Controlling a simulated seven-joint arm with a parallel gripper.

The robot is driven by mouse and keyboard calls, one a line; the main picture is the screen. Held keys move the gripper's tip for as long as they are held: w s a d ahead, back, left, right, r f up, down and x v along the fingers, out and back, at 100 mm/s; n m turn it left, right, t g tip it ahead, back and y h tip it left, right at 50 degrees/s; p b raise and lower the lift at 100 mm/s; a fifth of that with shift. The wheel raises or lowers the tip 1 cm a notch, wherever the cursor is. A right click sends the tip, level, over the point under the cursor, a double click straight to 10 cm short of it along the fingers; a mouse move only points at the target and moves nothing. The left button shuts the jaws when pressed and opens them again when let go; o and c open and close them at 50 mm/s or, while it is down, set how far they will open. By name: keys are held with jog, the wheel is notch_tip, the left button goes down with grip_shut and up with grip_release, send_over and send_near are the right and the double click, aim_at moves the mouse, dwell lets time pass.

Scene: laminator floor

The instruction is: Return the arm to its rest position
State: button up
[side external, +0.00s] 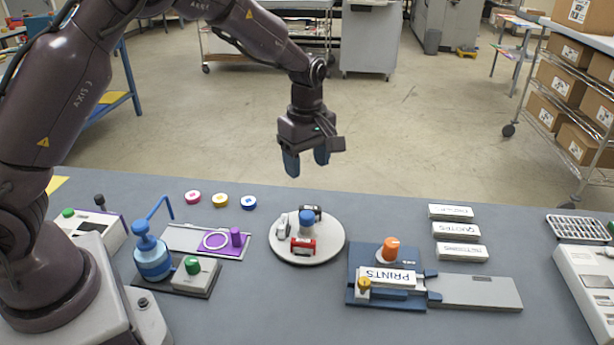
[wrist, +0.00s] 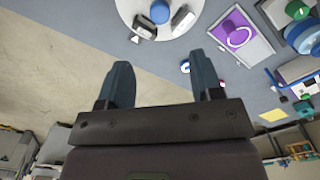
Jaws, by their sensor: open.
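My gripper (side external: 306,163) hangs above the far edge of the grey table, with its two blue fingers pointing down. The fingers are apart with nothing between them. In the wrist view my gripper (wrist: 165,85) also shows open and empty. It is clear of everything on the table. The nearest thing below it is a round white turntable (side external: 285,252) that carries a blue knob (side external: 306,222) and several small stamp-like pieces, one of them red (side external: 303,247).
A blue press (side external: 360,299) with a PRINTS block (side external: 387,277) stands right of the turntable. A purple-and-white tray (side external: 187,240), a blue pump bottle (side external: 152,257) and a green-knobbed box (side external: 196,274) stand left. White label blocks (side external: 460,252) lie at right. The air around my gripper is free.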

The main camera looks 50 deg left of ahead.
jog(key=shift+r, duration=0.2)
jog(key=s+r+m+t, duration=0.2)
jog(key=s+r+m, duration=0.3)
jog(key=s, duration=0.3)
jog(key=s+d+r+m+t, duration=0.1)
jog(key=s+r+m, duration=0.5)
jog(key=s+m, duration=0.1)
jog(key=s+d+r+m+t, duration=0.1)
jog(key=s+r+m, duration=0.4)
jog(key=s, duration=0.5)
jog(key=shift+r+m+t, duration=0.2)
jog(key=shift+m+t, duration=0.3)
jog(key=shift+t, duration=0.3)
jog(key=shift+c, duration=0.2)
